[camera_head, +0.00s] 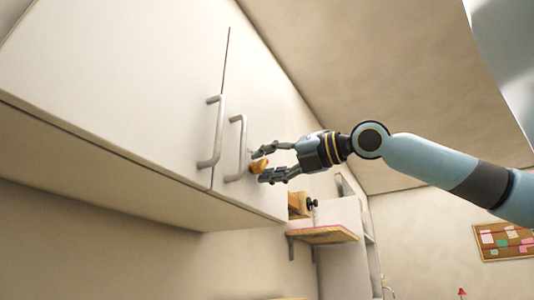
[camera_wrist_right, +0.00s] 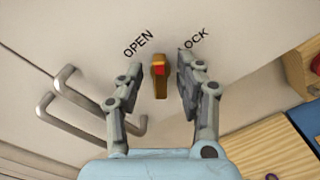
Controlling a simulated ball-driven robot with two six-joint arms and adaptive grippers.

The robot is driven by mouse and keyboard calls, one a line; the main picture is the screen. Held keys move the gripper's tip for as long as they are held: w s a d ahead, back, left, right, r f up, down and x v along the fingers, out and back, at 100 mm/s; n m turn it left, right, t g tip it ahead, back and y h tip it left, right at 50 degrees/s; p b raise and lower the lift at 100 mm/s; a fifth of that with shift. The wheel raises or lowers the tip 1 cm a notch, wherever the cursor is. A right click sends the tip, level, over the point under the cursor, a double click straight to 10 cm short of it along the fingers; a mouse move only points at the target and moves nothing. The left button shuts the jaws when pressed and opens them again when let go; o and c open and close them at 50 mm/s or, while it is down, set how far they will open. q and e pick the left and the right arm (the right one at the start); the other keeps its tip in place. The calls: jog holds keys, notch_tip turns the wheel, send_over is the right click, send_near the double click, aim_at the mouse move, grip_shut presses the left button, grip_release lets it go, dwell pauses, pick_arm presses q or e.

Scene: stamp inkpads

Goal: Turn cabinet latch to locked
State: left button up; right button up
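The cabinet latch (camera_wrist_right: 160,80) is a small brass-coloured knob with a red mark on its upper end, on the white cabinet door (camera_head: 262,100). In the right wrist view the word OPEN stands to its upper left and a partly covered word ending in OCK to its upper right. The latch points between the two words. My right gripper (camera_wrist_right: 158,82) is open, with one finger on each side of the latch and gaps showing. In the head view my right gripper (camera_head: 259,163) reaches the latch (camera_head: 258,166) from the right. My left gripper is not in view.
Two metal door handles (camera_head: 214,130) (camera_head: 239,148) stand left of the latch. A wooden shelf (camera_head: 322,235) sits below right of the cabinet. A pinboard (camera_head: 504,242) hangs at the far right. Free room lies below the cabinet.

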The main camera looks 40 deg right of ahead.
jog(key=shift+c, duration=0.4)
grip_shut()
jog(key=shift+m, duration=0.4)
jog(key=m, duration=0.4)
jog(key=shift+f+m, duration=0.1)
jog(key=shift+m, duration=0.2)
jog(key=m, duration=0.4)
jog(key=shift+m, duration=0.3)
